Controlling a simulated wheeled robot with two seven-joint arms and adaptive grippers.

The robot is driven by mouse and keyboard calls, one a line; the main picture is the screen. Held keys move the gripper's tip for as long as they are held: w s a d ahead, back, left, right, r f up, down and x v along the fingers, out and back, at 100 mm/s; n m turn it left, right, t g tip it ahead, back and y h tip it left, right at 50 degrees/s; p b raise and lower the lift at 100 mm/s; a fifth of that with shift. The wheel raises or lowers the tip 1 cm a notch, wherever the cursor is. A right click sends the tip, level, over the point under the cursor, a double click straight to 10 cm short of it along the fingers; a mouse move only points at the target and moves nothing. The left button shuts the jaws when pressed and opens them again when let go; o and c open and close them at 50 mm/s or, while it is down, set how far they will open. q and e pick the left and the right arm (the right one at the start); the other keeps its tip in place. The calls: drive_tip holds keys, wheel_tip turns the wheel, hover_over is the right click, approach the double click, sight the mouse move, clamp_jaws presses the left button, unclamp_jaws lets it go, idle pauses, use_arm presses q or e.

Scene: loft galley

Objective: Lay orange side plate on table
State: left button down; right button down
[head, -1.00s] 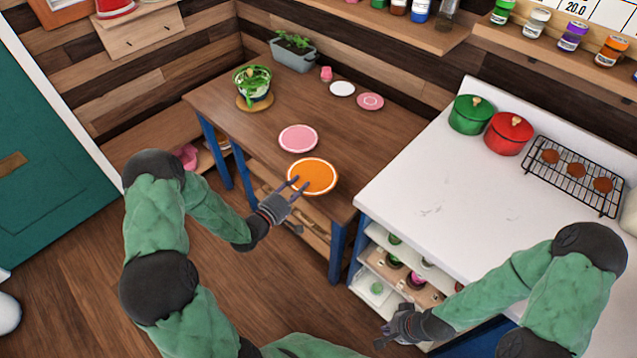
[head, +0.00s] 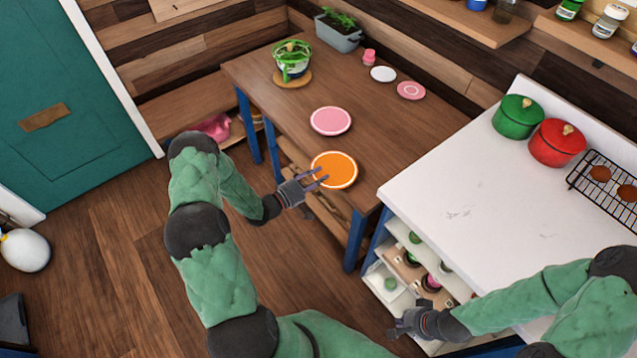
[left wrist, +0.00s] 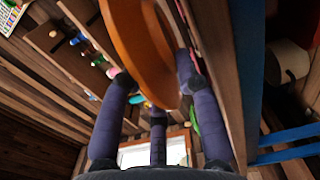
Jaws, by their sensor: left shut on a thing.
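The orange side plate (head: 334,169), with a pale rim line, is at the front edge of the wooden table (head: 283,113), over its near right part. My left gripper (head: 322,178) is shut on the plate's near left edge. In the left wrist view the orange plate (left wrist: 140,45) sits between the fingers, seen nearly edge-on beside the wood of the table. I cannot tell whether its underside touches the tabletop. My right gripper (head: 394,329) looks open and empty, low in front of the white counter's shelves.
A pink plate (head: 330,121) lies just behind the orange one. A white saucer (head: 383,74), a pink saucer (head: 411,90), a pink cup (head: 369,57), a planter (head: 338,34) and a green-topped pot (head: 292,62) stand further back. The white counter (head: 480,190) is right.

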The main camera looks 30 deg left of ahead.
use_arm(q)
drive_tip(key=shift+f, duration=1.25)
drive_tip(key=shift+f+b, duration=0.1)
drive_tip(key=shift+b, duration=0.3)
drive_tip(key=c, duration=0.9)
unclamp_jaws()
